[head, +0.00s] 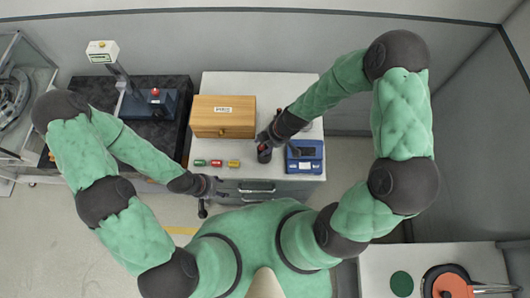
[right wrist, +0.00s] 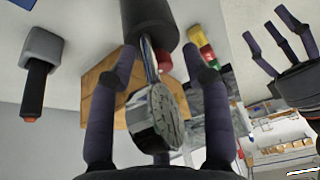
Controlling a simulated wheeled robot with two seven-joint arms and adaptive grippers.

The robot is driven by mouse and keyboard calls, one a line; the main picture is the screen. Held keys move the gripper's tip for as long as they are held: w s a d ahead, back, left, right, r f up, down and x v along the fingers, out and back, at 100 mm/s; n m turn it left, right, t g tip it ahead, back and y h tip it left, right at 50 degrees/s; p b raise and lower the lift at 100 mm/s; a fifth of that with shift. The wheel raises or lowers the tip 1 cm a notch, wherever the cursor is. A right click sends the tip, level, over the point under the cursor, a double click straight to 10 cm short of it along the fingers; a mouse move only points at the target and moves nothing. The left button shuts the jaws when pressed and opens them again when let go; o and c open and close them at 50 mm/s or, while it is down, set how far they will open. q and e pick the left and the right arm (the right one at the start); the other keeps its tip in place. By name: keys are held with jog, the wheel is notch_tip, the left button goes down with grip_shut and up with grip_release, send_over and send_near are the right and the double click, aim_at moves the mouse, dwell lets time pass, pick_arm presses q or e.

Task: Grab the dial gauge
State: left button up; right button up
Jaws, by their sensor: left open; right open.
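The dial gauge (right wrist: 155,115) shows in the right wrist view, with a round face in a silver rim and a metal stem reaching to a black cylinder (right wrist: 150,20). It lies between the spread fingers of my right gripper (right wrist: 160,55), which is open; contact with either finger cannot be made out. In the head view my right gripper (head: 268,142) is over a dark cup-like cylinder (head: 265,155) on the white cabinet, and the gauge is mostly hidden there. My left gripper (head: 216,187) is open and empty by the cabinet's front edge.
A wooden box (head: 223,118) stands on the white cabinet (head: 265,84). Small green, red (head: 216,163) and yellow cylinders lie in front of it. A blue device (head: 305,157) sits close to the right gripper. A dark bench (head: 160,135) with a stand is at left.

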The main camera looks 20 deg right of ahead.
jog(key=shift+f, duration=0.1)
grip_shut()
dwell(0.3)
